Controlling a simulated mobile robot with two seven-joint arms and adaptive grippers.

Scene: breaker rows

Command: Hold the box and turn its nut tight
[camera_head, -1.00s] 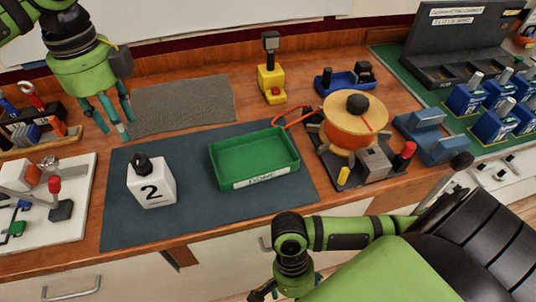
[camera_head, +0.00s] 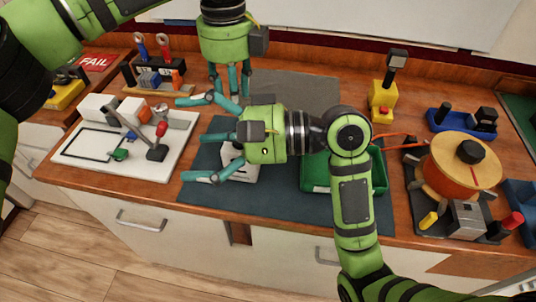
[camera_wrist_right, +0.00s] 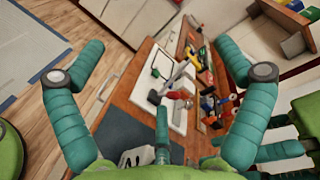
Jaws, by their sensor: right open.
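The white box (camera_head: 245,172) stands on the dark mat, mostly hidden under my right gripper in the head view. Its top and black nut are covered there. In the right wrist view the box (camera_wrist_right: 128,158) shows at the bottom edge with part of its number. My right gripper (camera_head: 190,138) is open, its fingers spread and pointing left above and around the box; I cannot tell whether they touch it. My left gripper (camera_head: 229,88) hangs fingers down just behind the box, apart from it, with its fingers spread and nothing between them.
A green tray (camera_head: 314,185) is partly covered by my right arm. A white board (camera_head: 75,155) with small fixtures lies to the left. A grey cloth (camera_head: 305,95) lies behind. An orange spool station (camera_head: 462,165) and a yellow stand (camera_head: 382,103) are at the right.

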